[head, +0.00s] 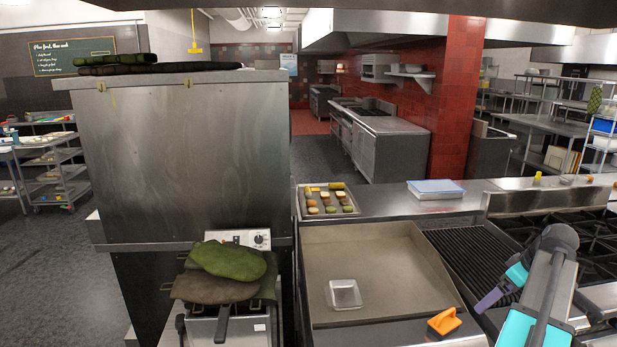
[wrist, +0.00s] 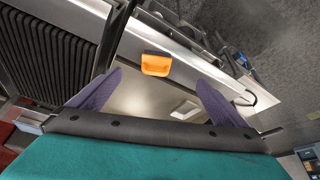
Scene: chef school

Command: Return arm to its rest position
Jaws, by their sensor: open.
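My arm shows at the right of the head view, over the stove range. My gripper (head: 493,294) has purple fingers and hangs above the dark ribbed grill. In the wrist view, my gripper (wrist: 158,92) has its two purple fingers wide apart, with nothing held between them. An orange-handled tool (head: 444,321) lies at the griddle's front right corner, apart from the fingers; it also shows in the wrist view (wrist: 155,64), beyond the fingertips.
A flat griddle (head: 360,245) holds a small square metal pan (head: 345,294). Behind it are a food tray (head: 327,214) and a blue-topped box (head: 435,188). The ribbed grill (head: 470,255) and burners (head: 585,240) lie near my arm. Dark green mitts (head: 228,262) lie at left.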

